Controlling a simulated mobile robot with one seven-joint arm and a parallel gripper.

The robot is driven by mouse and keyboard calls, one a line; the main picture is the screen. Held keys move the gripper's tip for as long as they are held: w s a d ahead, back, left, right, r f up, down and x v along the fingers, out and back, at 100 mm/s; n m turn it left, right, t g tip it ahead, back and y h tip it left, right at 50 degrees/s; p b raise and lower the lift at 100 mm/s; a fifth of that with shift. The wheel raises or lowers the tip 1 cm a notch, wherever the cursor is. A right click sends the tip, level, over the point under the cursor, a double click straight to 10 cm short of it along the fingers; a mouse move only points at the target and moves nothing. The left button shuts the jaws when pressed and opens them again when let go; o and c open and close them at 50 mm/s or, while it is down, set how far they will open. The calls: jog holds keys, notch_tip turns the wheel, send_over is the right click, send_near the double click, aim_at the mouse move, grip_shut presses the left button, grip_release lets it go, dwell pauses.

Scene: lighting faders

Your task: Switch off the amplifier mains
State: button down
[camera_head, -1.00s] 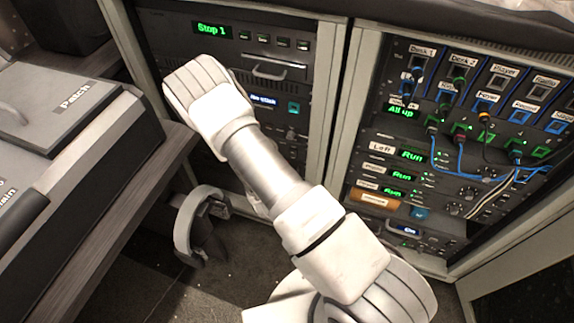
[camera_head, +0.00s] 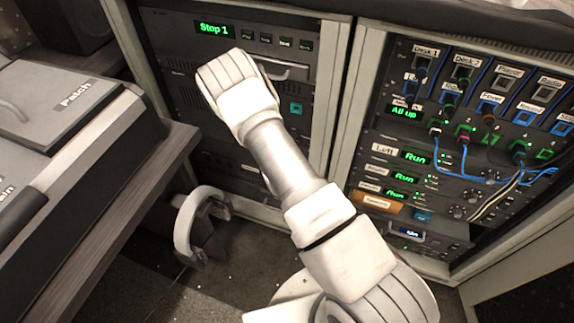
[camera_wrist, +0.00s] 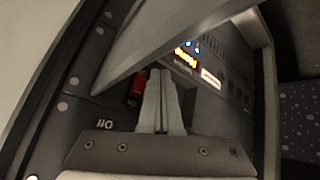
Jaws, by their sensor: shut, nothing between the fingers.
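In the wrist view, a red switch (camera_wrist: 137,86) is set in a dark panel just left of my fingertips, partly hidden. An upside-down "Off" marking (camera_wrist: 104,122) is on the panel to its lower left. My gripper (camera_wrist: 160,74) is shut and empty, its two fingers together close beside the red switch. I cannot tell if they touch it, nor which way the switch is set. In the head view, my arm covers part of the left rack (camera_head: 335,95) and hides my gripper.
An orange lit display (camera_wrist: 186,57) and a white label (camera_wrist: 211,77) are beyond the fingers. A pale slanted bar (camera_wrist: 170,36) crosses close above them. The right rack (camera_head: 349,110) holds patch cables (camera_head: 447,165). A desk (camera_head: 150,165) edges the left.

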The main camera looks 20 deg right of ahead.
jog(key=shift+w+d, duration=0.4)
jog(key=shift+w, duration=0.15)
jog(key=shift+w+d+f, duration=0.1)
jog(key=shift+w, duration=0.05)
dwell(1.6)
jog(key=shift+w+d, duration=0.1)
jog(key=shift+w, duration=0.1)
jog(key=shift+w+d, duration=0.2)
dwell(0.7)
jog(key=shift+s+a, duration=0.1)
jog(key=shift+s+a, duration=0.35)
jog(key=shift+s, duration=0.1)
dwell(0.4)
jog(key=s+a, duration=0.2)
jog(key=s+a+p, duration=0.1)
jog(key=s, duration=0.1)
jog(key=shift+r, duration=0.35)
